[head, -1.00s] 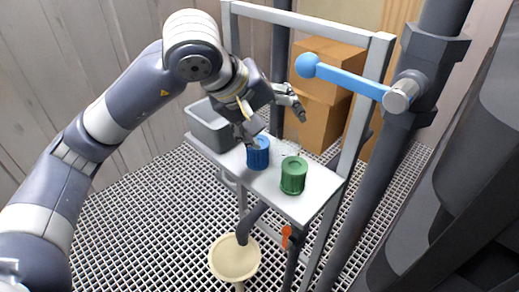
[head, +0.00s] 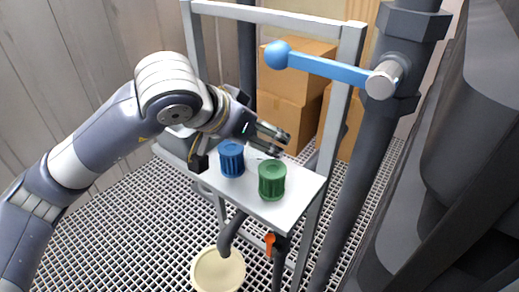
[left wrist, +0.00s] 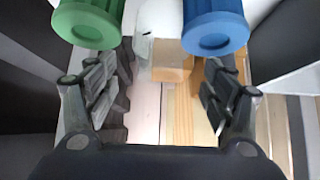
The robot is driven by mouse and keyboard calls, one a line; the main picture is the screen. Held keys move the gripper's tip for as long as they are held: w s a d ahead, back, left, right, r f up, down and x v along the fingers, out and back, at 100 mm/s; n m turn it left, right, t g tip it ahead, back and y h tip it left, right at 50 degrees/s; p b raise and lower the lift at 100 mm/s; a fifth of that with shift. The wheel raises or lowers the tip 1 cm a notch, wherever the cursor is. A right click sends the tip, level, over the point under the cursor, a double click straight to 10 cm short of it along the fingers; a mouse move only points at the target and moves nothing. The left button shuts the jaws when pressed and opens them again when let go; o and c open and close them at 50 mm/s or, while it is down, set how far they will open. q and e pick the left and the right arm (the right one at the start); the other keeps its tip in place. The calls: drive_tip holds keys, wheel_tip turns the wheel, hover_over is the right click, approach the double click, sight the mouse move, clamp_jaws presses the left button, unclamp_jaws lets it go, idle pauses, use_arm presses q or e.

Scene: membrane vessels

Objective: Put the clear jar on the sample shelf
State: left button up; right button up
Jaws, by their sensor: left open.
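A blue lidded jar (head: 231,158) and a green lidded jar (head: 272,180) stand upright on a pale shelf (head: 290,203). I cannot make out the clear jar for certain; only faint pale outlines show behind the coloured jars, near my fingers. My left gripper (head: 281,144) is open, just above and behind the two jars, its fingers pointing right. In the left wrist view the green jar (left wrist: 88,22) is at upper left and the blue jar (left wrist: 215,27) at upper right, with nothing clearly between the fingers. My right gripper is not in view.
A metal frame (head: 335,100) rises around the shelf. A blue lever (head: 325,66) juts from a dark pipe at right. Cardboard boxes (head: 295,105) stand behind; a cream bowl (head: 218,272) is below.

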use_arm(q)
drive_tip(key=shift+p+x, duration=0.45)
drive_tip(key=shift+x, duration=2.7)
drive_tip(key=c, duration=1.2)
drive_tip(key=shift+c, duration=0.3)
